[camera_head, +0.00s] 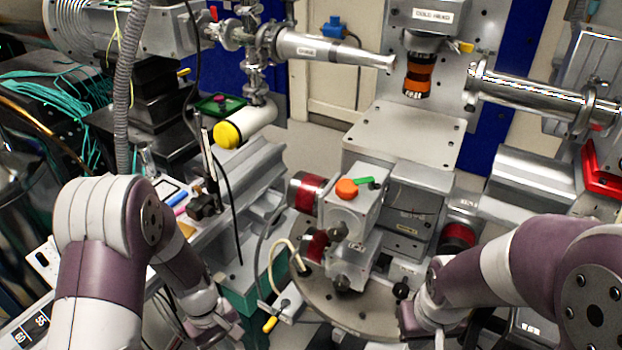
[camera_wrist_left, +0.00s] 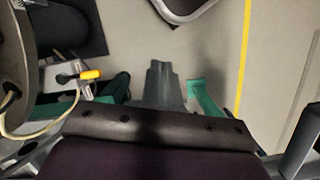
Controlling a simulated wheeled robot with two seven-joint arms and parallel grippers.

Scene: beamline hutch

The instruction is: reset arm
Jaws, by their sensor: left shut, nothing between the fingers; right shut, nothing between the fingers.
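My right arm comes in from the right in the head view, bent down towards the front of the round stage. Its gripper (camera_head: 432,322) is low in the picture, beside the stage's right edge, shut and empty. My left arm comes in from the left and bends down past the bench. Its gripper (camera_head: 220,326) is near the bottom edge, left of the stage, shut with nothing held; its fingertips are hard to make out. In the left wrist view, a dark bar and a purple part of my own arm fill the bottom.
The round stage (camera_head: 357,310) carries a metal block with an orange knob (camera_head: 347,188). A yellow-tipped cable (camera_head: 270,324) hangs at its left edge. A rail bench (camera_head: 243,178) stands left. The left wrist view shows floor (camera_wrist_left: 215,50) with a yellow line (camera_wrist_left: 243,60).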

